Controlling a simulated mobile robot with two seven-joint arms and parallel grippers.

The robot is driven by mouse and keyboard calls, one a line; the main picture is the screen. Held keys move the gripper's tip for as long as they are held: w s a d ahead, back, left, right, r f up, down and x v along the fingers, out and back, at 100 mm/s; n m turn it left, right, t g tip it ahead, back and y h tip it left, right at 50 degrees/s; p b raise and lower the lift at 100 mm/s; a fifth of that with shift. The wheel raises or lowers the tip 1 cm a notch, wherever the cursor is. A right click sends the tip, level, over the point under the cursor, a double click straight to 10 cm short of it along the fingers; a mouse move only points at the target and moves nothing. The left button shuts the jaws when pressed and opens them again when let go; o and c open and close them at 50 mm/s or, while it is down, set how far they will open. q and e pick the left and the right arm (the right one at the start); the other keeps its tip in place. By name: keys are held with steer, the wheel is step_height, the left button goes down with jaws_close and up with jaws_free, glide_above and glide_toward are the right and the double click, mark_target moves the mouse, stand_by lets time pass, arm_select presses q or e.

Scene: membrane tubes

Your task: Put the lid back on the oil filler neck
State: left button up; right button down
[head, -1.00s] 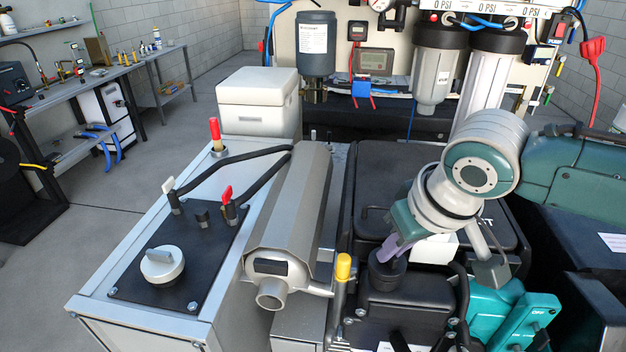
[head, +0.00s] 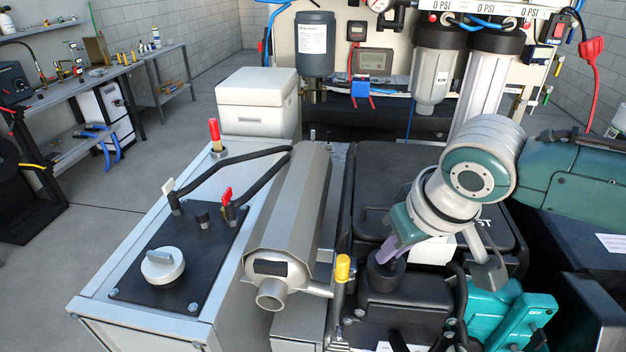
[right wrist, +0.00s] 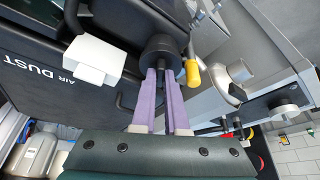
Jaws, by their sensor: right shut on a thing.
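The black round lid (head: 384,262) sits at the tips of my right gripper's purple fingers, over the dark engine block, where the oil filler neck is. In the right wrist view the black lid (right wrist: 162,48) shows between and beyond the fingertips. My right gripper (head: 388,251) is shut on it and reaches down at a slant from the upper right. The right gripper also shows in the right wrist view (right wrist: 164,78). The neck is hidden under the lid, and I cannot tell whether the lid touches or is seated on it. My left gripper is in neither view.
A yellow-topped dipstick (head: 343,268) stands just left of the lid. A grey muffler-like housing (head: 290,215) lies further left. A teal engine part (head: 510,312) and black hoses are at the lower right. A white box (head: 432,250) is close behind the gripper.

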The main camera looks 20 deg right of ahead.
stand_by(0.8)
steer(key=shift+f+p, duration=0.15)
steer(key=shift+p, duration=0.2)
stand_by(0.4)
stand_by(0.4)
steer(key=c, duration=1.2)
jaws_free()
steer(key=o, duration=0.8)
